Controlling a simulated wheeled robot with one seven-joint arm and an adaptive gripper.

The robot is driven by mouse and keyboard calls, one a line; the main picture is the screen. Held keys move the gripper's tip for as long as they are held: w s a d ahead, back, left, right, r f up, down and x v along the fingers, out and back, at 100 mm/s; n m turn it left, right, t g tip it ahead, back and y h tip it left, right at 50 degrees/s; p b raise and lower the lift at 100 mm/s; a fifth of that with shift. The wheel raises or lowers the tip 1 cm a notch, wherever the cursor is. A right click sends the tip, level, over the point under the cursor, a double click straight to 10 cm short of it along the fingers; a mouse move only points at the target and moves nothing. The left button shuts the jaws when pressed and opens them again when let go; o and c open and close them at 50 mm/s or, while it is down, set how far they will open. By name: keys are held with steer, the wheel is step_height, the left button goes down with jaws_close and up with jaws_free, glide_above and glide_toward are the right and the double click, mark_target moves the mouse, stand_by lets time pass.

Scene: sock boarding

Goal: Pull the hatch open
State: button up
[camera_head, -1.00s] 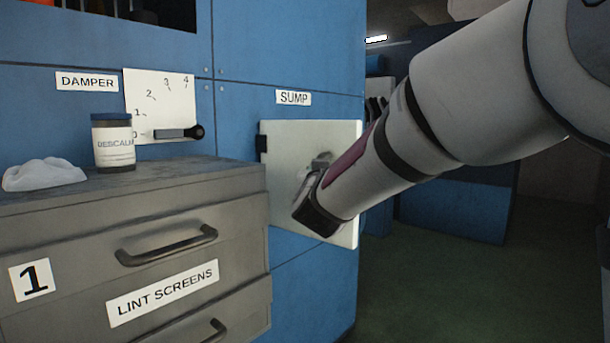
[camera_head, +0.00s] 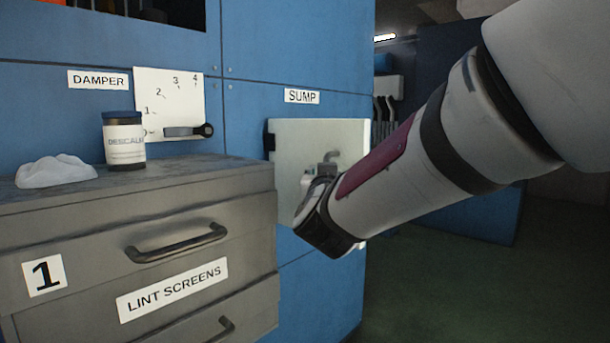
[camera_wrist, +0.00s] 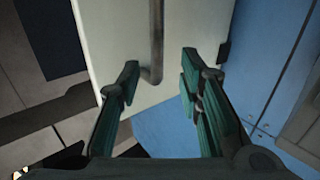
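The hatch is a pale square panel (camera_head: 290,150) under the SUMP label (camera_head: 301,96) on the blue wall, with a dark hinge at its left edge. Its grey bar handle (camera_head: 332,156) shows just above my gripper's hand; the rest is hidden. In the wrist view the hatch (camera_wrist: 115,35) fills the upper middle, and the handle (camera_wrist: 156,40) runs down between the finger lines. My gripper (camera_wrist: 160,78) is open, one finger on each side of the handle's end, with visible gaps. I cannot tell whether the hatch stands slightly ajar.
A grey drawer cabinet (camera_head: 75,240) with LINT SCREENS stands left of the hatch, close to my gripper. A jar (camera_head: 124,142) and a white crumpled thing (camera_head: 55,171) rest on it. A damper lever (camera_head: 188,131) is on the wall. Open floor (camera_head: 430,290) lies to the right.

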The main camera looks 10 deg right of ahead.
steer(key=s, duration=0.2)
steer(key=s+a, duration=0.1)
steer(key=s, duration=0.2)
steer(key=shift+s+a, duration=0.1)
steer(key=shift+s, duration=0.25)
